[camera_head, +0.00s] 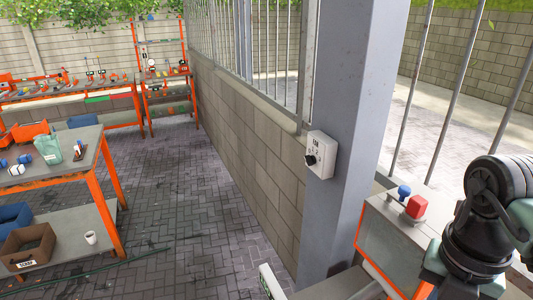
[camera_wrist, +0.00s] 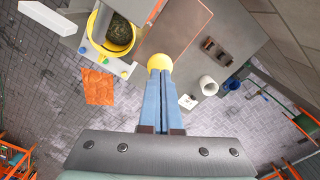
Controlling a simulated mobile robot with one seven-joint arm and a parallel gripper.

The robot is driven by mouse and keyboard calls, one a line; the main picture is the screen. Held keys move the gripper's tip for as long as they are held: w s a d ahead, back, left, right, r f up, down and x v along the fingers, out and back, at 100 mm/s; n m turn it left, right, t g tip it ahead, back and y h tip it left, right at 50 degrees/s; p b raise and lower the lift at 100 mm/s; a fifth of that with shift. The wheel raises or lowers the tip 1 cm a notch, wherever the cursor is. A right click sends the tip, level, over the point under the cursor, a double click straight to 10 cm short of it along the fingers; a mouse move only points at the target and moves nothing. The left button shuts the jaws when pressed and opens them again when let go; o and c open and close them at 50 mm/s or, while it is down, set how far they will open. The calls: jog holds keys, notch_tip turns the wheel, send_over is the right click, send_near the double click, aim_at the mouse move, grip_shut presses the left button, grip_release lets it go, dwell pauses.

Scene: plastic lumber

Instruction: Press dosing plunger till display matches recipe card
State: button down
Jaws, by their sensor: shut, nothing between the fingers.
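My gripper (camera_wrist: 160,76) is shut and empty, its two blue fingers side by side in the wrist view. A round yellow knob (camera_wrist: 160,63) shows right at the fingertips and is partly covered by them; it may be the dosing plunger, and I cannot tell whether they touch. Beyond it is a reddish-brown panel (camera_wrist: 178,30). A small white card with dark marks (camera_wrist: 188,102) lies right of the fingers; I cannot read it or tell whether it is the recipe card. I can make out no display reading. The head view shows my arm at the right, not the gripper.
In the wrist view, a yellow-rimmed container (camera_wrist: 129,47) with dark contents, an orange piece (camera_wrist: 99,88), a white cup (camera_wrist: 208,85) and a dark rack (camera_wrist: 216,51) surround the fingers. In the head view, a pillar (camera_head: 350,120) carries a switch box (camera_head: 320,155).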

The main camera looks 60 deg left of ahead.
jog(key=shift+f, duration=0.1)
jog(key=shift+f+b, duration=1.45)
jog(key=shift+f, duration=0.2)
jog(key=shift+r, duration=0.1)
jog(key=shift+r+p, duration=1.65)
jog(key=shift+r, duration=1.15)
